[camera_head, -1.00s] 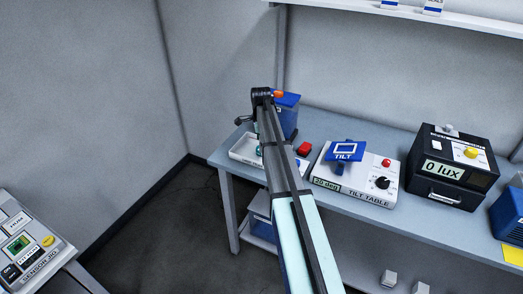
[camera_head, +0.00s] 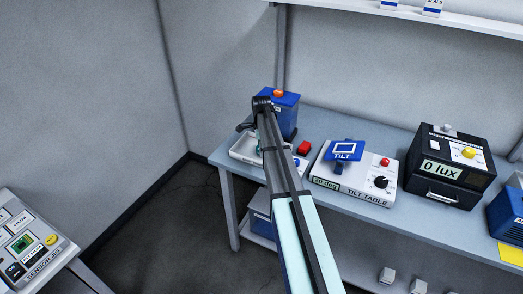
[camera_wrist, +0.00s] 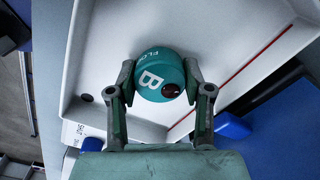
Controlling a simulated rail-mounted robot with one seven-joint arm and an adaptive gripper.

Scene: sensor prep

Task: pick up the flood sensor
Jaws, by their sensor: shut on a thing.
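The flood sensor (camera_wrist: 158,68) is a round teal puck with a white letter B, partly visible "FLO" lettering and a dark red spot. In the wrist view it sits between the two fingers of my gripper (camera_wrist: 158,80), which is shut on it from both sides. Behind it is the white tray (camera_wrist: 225,35), with a thin red line across its floor. I cannot tell whether the sensor touches the tray floor. In the head view the tray (camera_head: 238,154) is at the bench's left end, and my arm hides most of the sensor and gripper.
A blue box with an orange top button (camera_head: 286,101) stands behind the tray. A sensor jig (camera_head: 30,245) is at lower left.

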